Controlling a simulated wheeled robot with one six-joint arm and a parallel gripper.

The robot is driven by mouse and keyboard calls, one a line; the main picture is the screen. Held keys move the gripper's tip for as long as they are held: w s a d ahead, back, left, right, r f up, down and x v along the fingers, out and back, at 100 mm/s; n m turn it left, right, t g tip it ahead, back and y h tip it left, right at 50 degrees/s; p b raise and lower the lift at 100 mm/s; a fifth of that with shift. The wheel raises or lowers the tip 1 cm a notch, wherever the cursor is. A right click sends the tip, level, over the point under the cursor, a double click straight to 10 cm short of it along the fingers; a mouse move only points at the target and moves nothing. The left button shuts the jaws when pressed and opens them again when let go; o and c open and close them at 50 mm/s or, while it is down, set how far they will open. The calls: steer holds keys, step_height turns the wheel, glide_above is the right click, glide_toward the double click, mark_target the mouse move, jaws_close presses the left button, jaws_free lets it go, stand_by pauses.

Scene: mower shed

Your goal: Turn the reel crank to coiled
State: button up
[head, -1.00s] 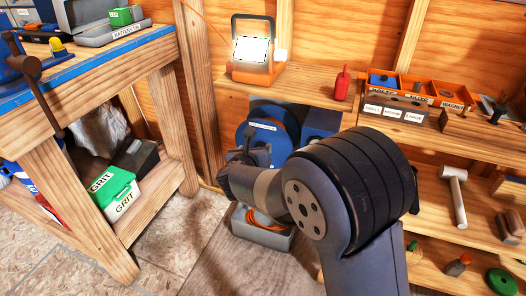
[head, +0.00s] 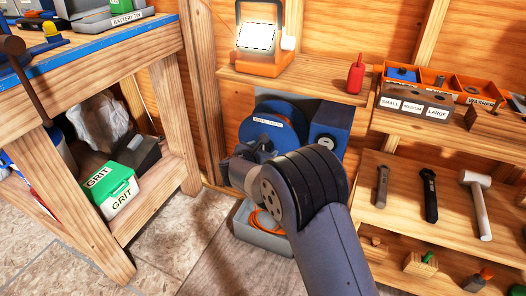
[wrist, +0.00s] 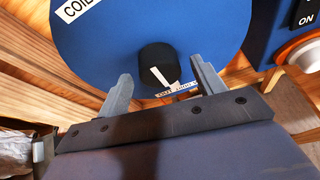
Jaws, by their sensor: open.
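In the wrist view the reel's blue disc (wrist: 205,35) fills the top, with a partly cut-off label starting "COIL" at upper left and another label low down. The crank's black knob (wrist: 157,66) with a white mark stands out from the disc. My gripper (wrist: 160,88) is open, its two grey fingers spread on either side of the knob, with gaps visible. In the head view my arm hides the reel's lower part and the knob.
A blue box (head: 331,127) with an "ON" label and a round knob is right of the reel. A grey bin (head: 258,238) with orange cord is below. The workbench (head: 95,65) stands left; shelves (head: 395,170) with tools stand right. A work lamp (head: 258,45) sits above.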

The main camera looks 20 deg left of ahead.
steer(key=shift+w+f, duration=0.1)
steer(key=shift+w, duration=0.3)
steer(key=shift+c, duration=0.3)
steer(key=c, duration=0.9)
steer(key=shift+c, duration=0.2)
